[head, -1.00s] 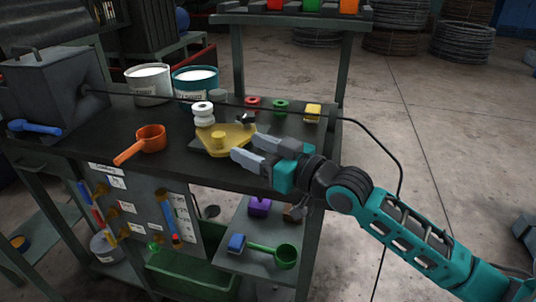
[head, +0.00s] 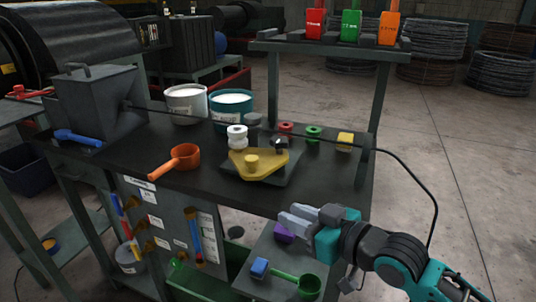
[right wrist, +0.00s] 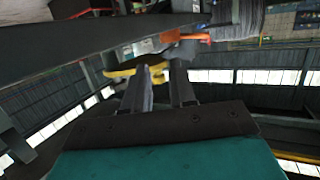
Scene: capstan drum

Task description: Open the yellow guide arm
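The yellow guide arm (head: 270,169) is a flat plate with a round yellow knob, lying on a dark base plate (head: 287,178) on the workbench. White rollers (head: 237,137) stand at its back left, and a small black part (head: 281,143) sits at its back right. My right gripper (head: 297,215) is empty, in front of and below the guide arm near the bench's front edge, not touching it. In the right wrist view its two fingers (right wrist: 160,82) are apart, with a yellow part (right wrist: 120,74), seemingly the guide arm, beyond the left finger. My left gripper is not in view.
A dark cable (head: 400,154) runs from the grey box (head: 100,100) across the bench behind the guide arm and droops at right. An orange ladle (head: 184,157) lies to the left. Two paint cans (head: 232,110) stand behind. A lower shelf (head: 262,258) holds a green ladle (head: 308,286).

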